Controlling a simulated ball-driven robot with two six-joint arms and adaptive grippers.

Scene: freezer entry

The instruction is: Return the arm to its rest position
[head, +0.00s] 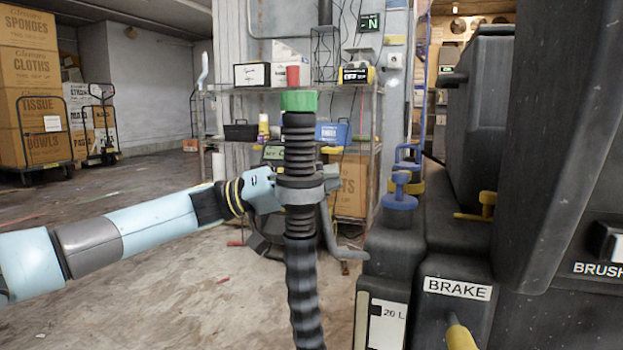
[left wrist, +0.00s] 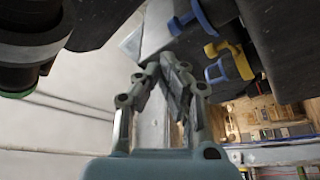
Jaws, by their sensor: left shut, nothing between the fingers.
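My left arm (head: 150,222), pale blue and grey, reaches in from the left in the head view. Its wrist (head: 262,190) is beside and partly behind a black ribbed hose (head: 300,150) with a green top, and the hose hides much of the gripper there. In the left wrist view my left gripper (left wrist: 163,68) is shut and its fingers hold nothing. The dark hose with its green end also shows at the left of that view (left wrist: 30,40). My right gripper shows in neither view.
A black cleaning machine with a BRAKE label (head: 457,288) fills the right side, close to the arm. Blue and yellow knobs (head: 399,195) stand on it. A shelf rack (head: 375,120) is behind the hose. Box carts (head: 35,100) stand far left. Open floor (head: 150,300) lies below the arm.

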